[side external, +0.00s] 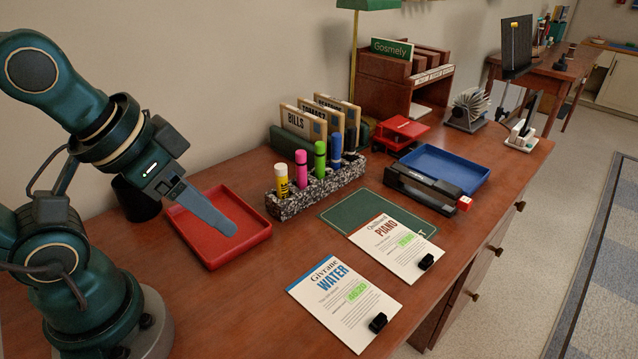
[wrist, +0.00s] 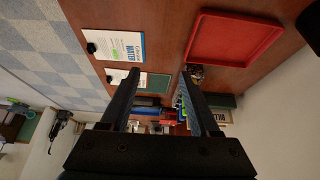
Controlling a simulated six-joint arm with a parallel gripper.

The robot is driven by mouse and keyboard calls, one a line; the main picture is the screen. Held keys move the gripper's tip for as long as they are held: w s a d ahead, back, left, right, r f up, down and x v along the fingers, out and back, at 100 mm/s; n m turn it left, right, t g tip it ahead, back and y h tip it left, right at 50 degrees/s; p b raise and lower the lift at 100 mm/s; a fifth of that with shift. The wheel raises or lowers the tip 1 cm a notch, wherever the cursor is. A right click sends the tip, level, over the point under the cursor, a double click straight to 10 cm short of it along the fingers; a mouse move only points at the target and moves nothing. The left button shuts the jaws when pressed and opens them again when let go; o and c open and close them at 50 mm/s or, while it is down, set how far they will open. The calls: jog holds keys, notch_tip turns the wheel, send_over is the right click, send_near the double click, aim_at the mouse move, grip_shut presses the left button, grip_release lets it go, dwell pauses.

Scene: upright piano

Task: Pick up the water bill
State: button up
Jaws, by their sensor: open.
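The water bill (side external: 344,300) is a white sheet with a blue top band, the word WATER and a green-highlighted number. It lies flat at the near part of the desk with a black clip (side external: 378,322) at its lower right corner. In the wrist view the water bill (wrist: 114,46) is at the upper left. My gripper (side external: 232,228) is above the red tray, up and to the left of the bill and apart from it. In the wrist view my gripper (wrist: 160,72) has its two fingers spread with nothing between them.
A piano bill (side external: 394,248) with a clip lies behind the water bill, partly on a green mat (side external: 340,214). A red tray (side external: 188,247), a speckled marker holder (side external: 284,206), a black stapler (side external: 428,190) and a blue tray (side external: 462,166) stand around. The desk left of the water bill is clear.

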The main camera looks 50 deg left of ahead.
jog(key=n+g+h, duration=0.5)
jog(key=n+h, duration=0.8)
jog(key=n, duration=0.2)
send_over(376, 315)
jog(key=a, duration=0.5)
notch_tip(376, 315, down, 6)
jog(key=f+n, duration=0.1)
jog(key=f, duration=0.1)
jog(key=f+n, duration=0.1)
jog(key=f, duration=0.2)
jog(key=f+n, duration=0.1)
jog(key=f, duration=0.1)
jog(key=shift+w+a+f, duration=0.1)
jog(key=shift+a+f, duration=0.15)
jog(key=shift+a, duration=0.1)
jog(key=shift+f, duration=0.25)
jog(key=shift+s+d+f+h, duration=0.2)
jog(key=shift+d+h, duration=0.05)
jog(key=shift+h, duration=0.05)
jog(key=shift+x, duration=2.2)
